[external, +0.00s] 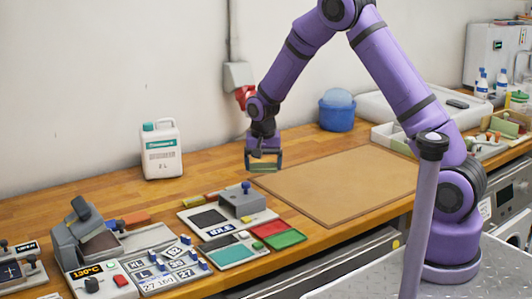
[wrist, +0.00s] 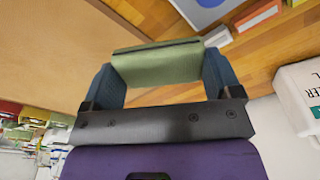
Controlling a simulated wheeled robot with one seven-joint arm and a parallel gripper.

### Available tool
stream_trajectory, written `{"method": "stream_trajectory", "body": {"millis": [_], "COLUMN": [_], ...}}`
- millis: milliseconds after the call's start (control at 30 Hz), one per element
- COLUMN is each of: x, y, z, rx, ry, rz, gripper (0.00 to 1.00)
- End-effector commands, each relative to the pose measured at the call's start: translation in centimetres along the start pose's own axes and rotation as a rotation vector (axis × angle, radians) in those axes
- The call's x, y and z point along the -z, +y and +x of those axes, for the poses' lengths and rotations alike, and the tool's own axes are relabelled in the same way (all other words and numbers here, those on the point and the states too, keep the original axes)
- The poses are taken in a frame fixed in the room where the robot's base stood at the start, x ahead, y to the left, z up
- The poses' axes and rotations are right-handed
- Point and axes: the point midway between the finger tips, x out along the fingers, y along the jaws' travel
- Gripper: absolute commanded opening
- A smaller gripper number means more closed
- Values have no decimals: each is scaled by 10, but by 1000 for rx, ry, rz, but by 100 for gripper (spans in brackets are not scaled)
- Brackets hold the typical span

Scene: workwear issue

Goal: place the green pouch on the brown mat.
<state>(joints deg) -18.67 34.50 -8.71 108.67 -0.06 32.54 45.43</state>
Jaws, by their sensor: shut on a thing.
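The green pouch (wrist: 155,62) is held between the two fingers of my gripper (wrist: 158,75) in the wrist view. In the external view my gripper (external: 264,161) hangs pointing down near the left corner of the brown mat, and the pouch (external: 264,166) shows as a small green strip between the fingers. The brown mat (external: 335,185) lies flat and bare on the wooden bench. It also shows at the upper left of the wrist view (wrist: 50,50). I cannot tell whether the pouch touches anything below.
A white bottle (external: 161,150) stands to the left by the wall. A blue bucket (external: 337,112) stands behind the mat. A grey device (external: 240,203) and red and green trays (external: 286,239) lie left of the mat's front. A white tray (external: 400,112) is behind right.

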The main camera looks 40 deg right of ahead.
Motion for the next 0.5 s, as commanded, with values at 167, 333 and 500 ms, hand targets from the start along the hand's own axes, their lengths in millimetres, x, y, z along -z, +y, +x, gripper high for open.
{"method": "stream_trajectory", "body": {"millis": [167,333,500], "x": [44,74,92], "y": [74,148,223], "z": [5,9,12], "rx": [-27,-52,-77], "ry": [-1,-2,-1], "rz": [222,436,649], "gripper": [61,61,61]}}
